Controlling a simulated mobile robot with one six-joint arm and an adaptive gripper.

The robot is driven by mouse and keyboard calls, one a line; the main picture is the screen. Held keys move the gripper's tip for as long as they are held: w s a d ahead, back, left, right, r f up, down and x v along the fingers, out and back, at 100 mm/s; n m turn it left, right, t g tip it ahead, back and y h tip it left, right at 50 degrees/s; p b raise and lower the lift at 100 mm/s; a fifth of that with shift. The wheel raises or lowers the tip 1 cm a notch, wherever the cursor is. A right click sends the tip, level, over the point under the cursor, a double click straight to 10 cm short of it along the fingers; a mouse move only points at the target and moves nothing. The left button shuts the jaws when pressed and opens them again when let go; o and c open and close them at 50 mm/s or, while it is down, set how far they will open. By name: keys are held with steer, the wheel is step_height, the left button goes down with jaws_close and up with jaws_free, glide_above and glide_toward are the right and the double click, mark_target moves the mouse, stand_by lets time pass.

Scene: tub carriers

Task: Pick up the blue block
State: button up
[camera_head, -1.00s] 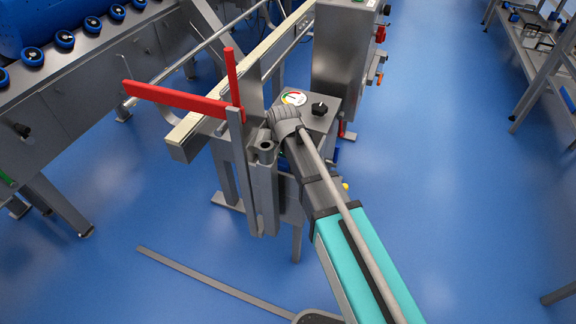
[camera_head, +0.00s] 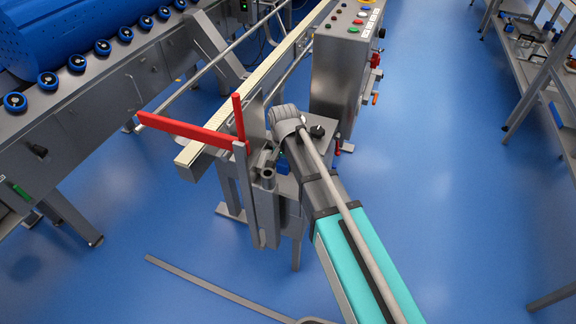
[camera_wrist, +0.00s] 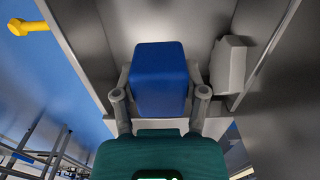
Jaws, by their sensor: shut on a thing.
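The blue block (camera_wrist: 158,78) is in the middle of the wrist view, between the two fingers of my gripper (camera_wrist: 160,100). My gripper is shut on it, with one finger at each side. A metal surface lies behind the block; I cannot tell whether the block touches it.
A grey angular piece (camera_wrist: 229,65) sits close to the right of the block. A yellow knob (camera_wrist: 29,27) shows at upper left. In the head view a red bar (camera_head: 185,131), a conveyor rail (camera_head: 262,85) and a control cabinet (camera_head: 340,75) stand close around my arm.

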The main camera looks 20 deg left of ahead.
mark_target(284, 160)
steer(key=shift+r+p, duration=3.35)
steer(key=shift+r, duration=0.45)
